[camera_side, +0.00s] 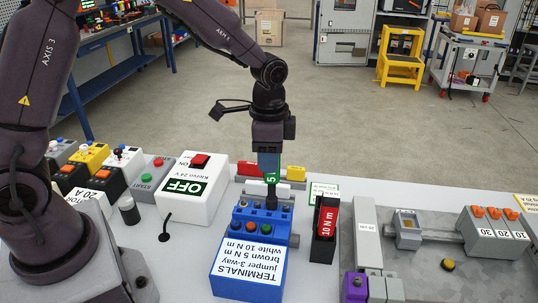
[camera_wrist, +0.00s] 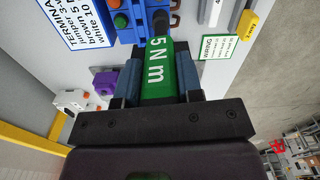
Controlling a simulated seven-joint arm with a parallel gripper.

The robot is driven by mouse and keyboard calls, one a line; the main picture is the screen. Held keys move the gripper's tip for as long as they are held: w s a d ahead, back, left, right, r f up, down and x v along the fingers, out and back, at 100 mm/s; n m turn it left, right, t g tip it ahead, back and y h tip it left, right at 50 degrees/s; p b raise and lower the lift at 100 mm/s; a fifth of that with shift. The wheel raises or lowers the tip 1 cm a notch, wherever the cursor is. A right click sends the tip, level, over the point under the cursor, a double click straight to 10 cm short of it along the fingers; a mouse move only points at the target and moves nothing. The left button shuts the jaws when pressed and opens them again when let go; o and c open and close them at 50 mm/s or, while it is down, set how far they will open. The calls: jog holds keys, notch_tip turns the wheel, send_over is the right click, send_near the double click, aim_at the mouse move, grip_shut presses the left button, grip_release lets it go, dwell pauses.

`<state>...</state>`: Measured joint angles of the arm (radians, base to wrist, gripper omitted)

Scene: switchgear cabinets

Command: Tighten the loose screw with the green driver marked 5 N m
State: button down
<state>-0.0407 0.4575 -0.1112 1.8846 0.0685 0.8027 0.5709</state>
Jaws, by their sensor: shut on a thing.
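My gripper (camera_side: 269,166) is shut on the green driver (camera_side: 271,179), which is held upright over the blue terminal block (camera_side: 246,237). In the wrist view, the green driver (camera_wrist: 161,72) reads "5 N m" and sits between the two fingers of my gripper (camera_wrist: 158,84). The driver's lower end reaches down to the back part of the block (camera_wrist: 105,8). I cannot tell whether its tip touches a screw. The block's label names white as 10 N m and brown as 5 N m. The loose screw cannot be made out.
A red driver (camera_side: 327,221) marked 10 N m stands in a black holder right of the block. A white OFF box (camera_side: 191,196) with a red switch stands to the left. Yellow, red and white pieces lie behind the block. A grey panel (camera_side: 430,270) is at right.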

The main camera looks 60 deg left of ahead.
jog(key=shift+n, duration=0.6)
jog(key=shift+n, duration=0.5)
jog(key=shift+m, duration=1.1)
jog(key=shift+m, duration=1.2)
